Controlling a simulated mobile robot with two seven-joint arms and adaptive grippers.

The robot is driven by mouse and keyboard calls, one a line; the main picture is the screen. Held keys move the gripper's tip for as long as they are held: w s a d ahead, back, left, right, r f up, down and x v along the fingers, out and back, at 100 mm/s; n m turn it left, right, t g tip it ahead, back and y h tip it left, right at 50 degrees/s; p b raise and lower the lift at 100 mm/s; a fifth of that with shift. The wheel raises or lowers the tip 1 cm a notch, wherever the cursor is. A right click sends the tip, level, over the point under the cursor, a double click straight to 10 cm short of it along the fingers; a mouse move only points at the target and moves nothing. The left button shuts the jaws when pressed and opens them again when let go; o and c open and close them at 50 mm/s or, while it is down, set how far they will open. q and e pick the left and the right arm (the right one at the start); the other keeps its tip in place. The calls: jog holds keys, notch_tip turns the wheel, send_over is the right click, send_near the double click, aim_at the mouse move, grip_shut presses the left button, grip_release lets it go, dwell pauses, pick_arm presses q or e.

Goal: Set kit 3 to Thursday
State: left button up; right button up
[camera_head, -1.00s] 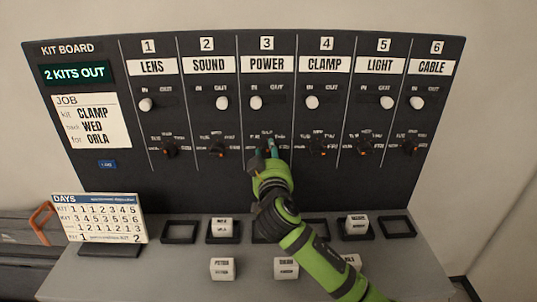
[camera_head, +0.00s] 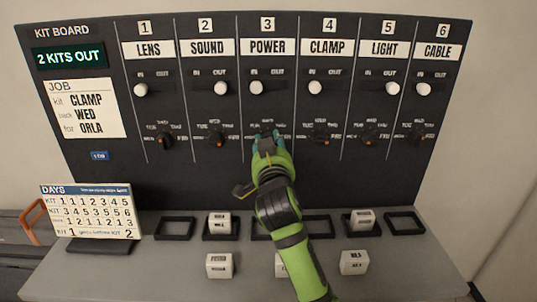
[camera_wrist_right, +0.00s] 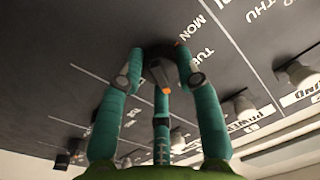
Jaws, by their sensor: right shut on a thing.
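The kit 3 column, marked POWER (camera_head: 267,48), is in the middle of the dark kit board. Its white slider knob (camera_head: 256,88) stands at IN. My right gripper (camera_head: 267,140) is at the kit 3 day dial below and covers most of it in the head view. In the right wrist view the gripper's teal fingers (camera_wrist_right: 160,75) are shut around the dark dial knob (camera_wrist_right: 158,66), which has an orange mark. The labels MON, TUE and THU show beside it; which day the knob points to I cannot tell. My left gripper is not in view.
Neighbouring dials for SOUND (camera_head: 217,139) and CLAMP (camera_head: 319,138) are close on either side. A job card (camera_head: 82,108) reads CLAMP, WED, ORLA. A DAYS calendar (camera_head: 90,211) stands on the grey shelf (camera_head: 190,262), with trays and several white blocks below my arm.

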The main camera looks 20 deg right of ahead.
jog(key=shift+d+r+m+b, duration=0.1)
jog(key=shift+r+m+b, duration=0.1)
jog(key=shift+m+b, duration=0.5)
jog(key=shift+r+m+b, duration=0.2)
jog(key=shift+m+b, duration=0.05)
jog(key=shift+m, duration=0.75)
jog(key=o, duration=1.1)
jog(key=shift+o, duration=0.2)
jog(key=shift+f, duration=0.2)
